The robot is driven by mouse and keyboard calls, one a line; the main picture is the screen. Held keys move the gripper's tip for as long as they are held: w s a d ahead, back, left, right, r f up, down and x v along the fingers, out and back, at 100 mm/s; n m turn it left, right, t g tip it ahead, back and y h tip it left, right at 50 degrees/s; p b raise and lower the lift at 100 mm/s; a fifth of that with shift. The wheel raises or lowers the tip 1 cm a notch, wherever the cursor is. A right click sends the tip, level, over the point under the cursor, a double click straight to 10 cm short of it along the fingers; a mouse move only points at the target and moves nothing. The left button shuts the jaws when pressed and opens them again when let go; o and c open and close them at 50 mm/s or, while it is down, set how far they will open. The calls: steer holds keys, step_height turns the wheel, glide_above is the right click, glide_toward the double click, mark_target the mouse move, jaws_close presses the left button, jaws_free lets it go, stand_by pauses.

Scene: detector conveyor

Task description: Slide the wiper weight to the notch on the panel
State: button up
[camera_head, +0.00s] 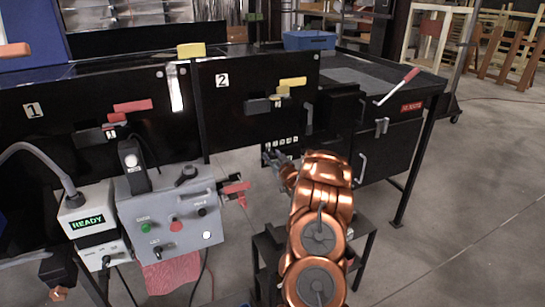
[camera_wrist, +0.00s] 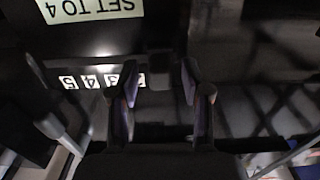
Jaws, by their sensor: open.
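My gripper (camera_head: 277,160) is at the lower right of the black panel marked 2 (camera_head: 226,96), close to a row of small white number tags (camera_head: 283,142). In the wrist view my gripper (camera_wrist: 160,72) shows two dark fingers spread apart. A small dark block (camera_wrist: 159,64) sits between or just beyond the fingertips; it may be the wiper weight, but the dark picture does not show this surely. The number tags (camera_wrist: 90,82) appear upside down left of and behind the fingers, partly hidden. A "SET TO 4" label (camera_wrist: 91,8) is upside down above them. I cannot make out the notch.
A grey control box (camera_head: 172,215) with knobs and a red-handled part stands left of my arm. A black cabinet (camera_head: 385,150) with handles and a red-handled lever (camera_head: 398,86) is at the right. A low black stand surrounds my arm's lower part. Open floor lies right.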

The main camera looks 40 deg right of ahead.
jaws_close()
stand_by(0.4)
